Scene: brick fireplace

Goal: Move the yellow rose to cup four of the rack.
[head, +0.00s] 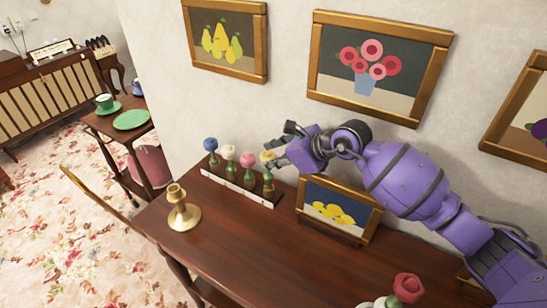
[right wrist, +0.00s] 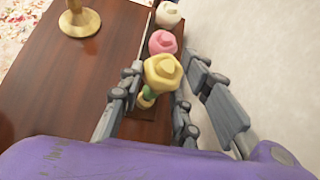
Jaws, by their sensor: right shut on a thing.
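The yellow rose (head: 267,157) is at the right end of the rack (head: 235,189), at the fourth cup (head: 268,189). Its green stem lines up with that cup; I cannot tell whether it sits fully down. My right gripper (head: 277,152) is shut on the rose, its fingers coming from the right. The right wrist view shows the yellow bloom (right wrist: 166,71) between the fingers (right wrist: 163,82). Blue (head: 210,144), white (head: 229,152) and pink (head: 247,159) roses stand in the other cups. My left gripper is not in view.
A brass candlestick (head: 178,208) stands left of the rack on the wooden table (head: 235,250). A framed lemon picture (head: 339,211) stands just right of the rack. A red rose (head: 408,288) is at the front right. The table's middle is clear.

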